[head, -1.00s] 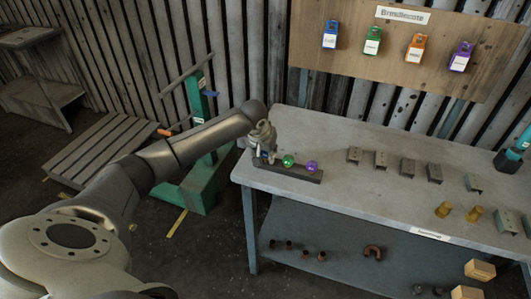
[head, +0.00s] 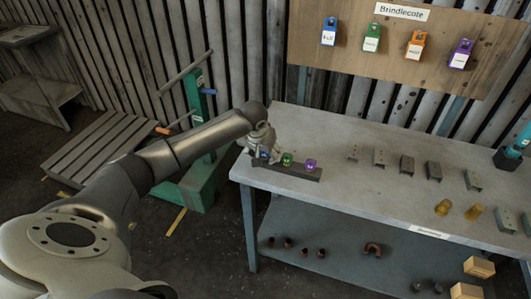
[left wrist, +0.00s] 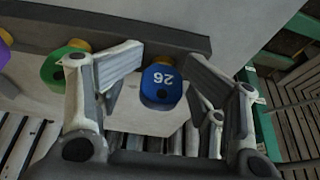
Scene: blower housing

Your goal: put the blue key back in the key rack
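The blue key (left wrist: 163,87), a rounded head marked 26, shows in the left wrist view with a yellowish part behind it against the key rack. I cannot tell how fully it sits in the rack. The key rack (head: 302,174) is a dark bar at the table's left front; its edge crosses the top of the left wrist view (left wrist: 150,30). A green key (head: 287,159) and a purple key (head: 309,165) stand at the rack. My left gripper (left wrist: 158,82) is open, its fingers on either side of the blue key with visible gaps. My right gripper is not in view.
A board behind the table carries a blue lock (head: 328,34), green lock (head: 372,39), orange lock (head: 415,47) and purple lock (head: 461,54). Several grey brackets (head: 407,165) and two brass pieces (head: 442,207) lie right of the rack. The table's back middle is clear.

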